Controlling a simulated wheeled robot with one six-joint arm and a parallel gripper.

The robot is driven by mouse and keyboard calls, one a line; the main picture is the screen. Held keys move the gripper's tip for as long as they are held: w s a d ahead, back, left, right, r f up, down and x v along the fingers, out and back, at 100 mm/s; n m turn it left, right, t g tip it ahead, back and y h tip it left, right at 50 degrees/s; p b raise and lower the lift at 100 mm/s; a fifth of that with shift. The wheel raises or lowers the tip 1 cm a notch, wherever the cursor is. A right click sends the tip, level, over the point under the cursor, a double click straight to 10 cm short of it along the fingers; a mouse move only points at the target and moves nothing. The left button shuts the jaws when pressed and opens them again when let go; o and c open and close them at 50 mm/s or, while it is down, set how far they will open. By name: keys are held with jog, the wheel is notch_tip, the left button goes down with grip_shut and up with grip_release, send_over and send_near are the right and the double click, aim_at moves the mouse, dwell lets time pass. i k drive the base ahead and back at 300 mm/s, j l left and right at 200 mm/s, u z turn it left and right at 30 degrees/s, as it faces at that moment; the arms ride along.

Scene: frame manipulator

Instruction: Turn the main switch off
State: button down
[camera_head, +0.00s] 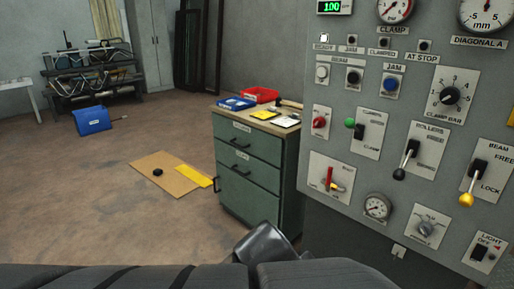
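A grey control panel (405,110) fills the right side of the view. At its lower left, a pale plate (346,195) carries a rotary switch with a red upright handle (329,178) and a yellow part beside it. This looks like the main switch, but its lettering is too small to read. A smaller red knob (319,122) sits above it. My gripper is not in view; only dark parts of what seems to be my own body show along the bottom edge.
Around the switch are a round gauge (377,207), a black-ended lever (399,174), a yellow-ended lever (467,199) and a light switch (480,252). A green drawer cabinet (246,170) stands left of the panel. The floor further left is mostly open, with a cardboard sheet (165,178).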

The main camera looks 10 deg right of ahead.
aim_at(319, 123)
jog(key=z, duration=1.4)
jog(key=u, duration=2.05)
jog(key=z, duration=1.6)
